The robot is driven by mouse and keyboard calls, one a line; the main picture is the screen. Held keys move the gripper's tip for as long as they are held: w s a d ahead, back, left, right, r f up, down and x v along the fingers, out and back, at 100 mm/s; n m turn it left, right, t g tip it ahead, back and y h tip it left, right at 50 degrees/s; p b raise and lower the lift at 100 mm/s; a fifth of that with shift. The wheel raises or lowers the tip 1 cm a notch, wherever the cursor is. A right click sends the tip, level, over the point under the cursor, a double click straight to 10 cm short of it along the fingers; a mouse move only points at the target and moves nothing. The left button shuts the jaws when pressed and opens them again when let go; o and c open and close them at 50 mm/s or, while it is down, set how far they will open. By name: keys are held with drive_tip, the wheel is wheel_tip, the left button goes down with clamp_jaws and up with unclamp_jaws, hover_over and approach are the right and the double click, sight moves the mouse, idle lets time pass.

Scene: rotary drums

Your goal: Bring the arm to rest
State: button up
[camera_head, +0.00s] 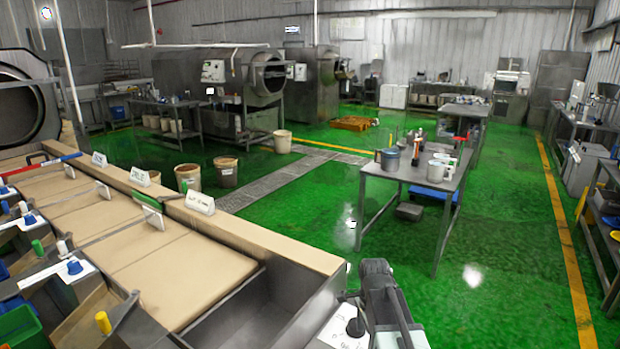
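My arm shows at the bottom of the head camera view, right of centre, as a dark grey and black link with a pale lower part. My gripper (376,268) seems to be at its upper end, folded close to my body. The fingers are not clear, so I cannot tell whether it is open or shut. No object shows in it.
A long bench with tan panels (185,275) runs along the left, its near end close to my arm. A metal table (415,172) with mugs stands ahead. Rotary drum machines (265,75) stand at the back. Green floor (500,270) is clear on the right.

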drive_tip(key=s+n, duration=0.8)
drive_tip(key=n, duration=0.7)
drive_tip(key=shift+n, duration=0.4)
